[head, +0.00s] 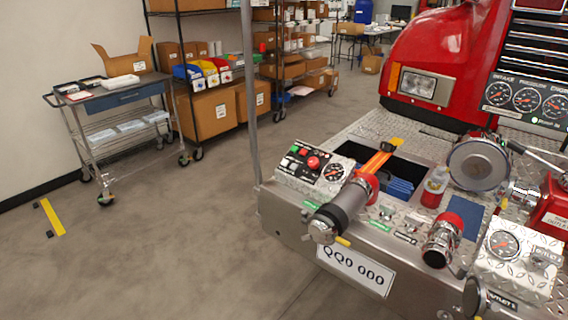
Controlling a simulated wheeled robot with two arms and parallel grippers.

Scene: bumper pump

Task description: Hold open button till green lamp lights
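A sloped control panel (300,183) sits at the left end of the truck's metal bumper. It carries a small green button (294,149), a small red one, a larger red knob (313,162) and a round gauge (334,172). The labels are too small to read, so I cannot tell which one is the open button. I cannot tell whether any lamp on the sloped panel is lit. Neither of my grippers is in view.
A grey cylindrical fitting (343,209) stands just right of the panel. An orange-handled tool (374,162) lies over the bumper's open bin. More capped outlets and another gauge box (506,246) fill the right.

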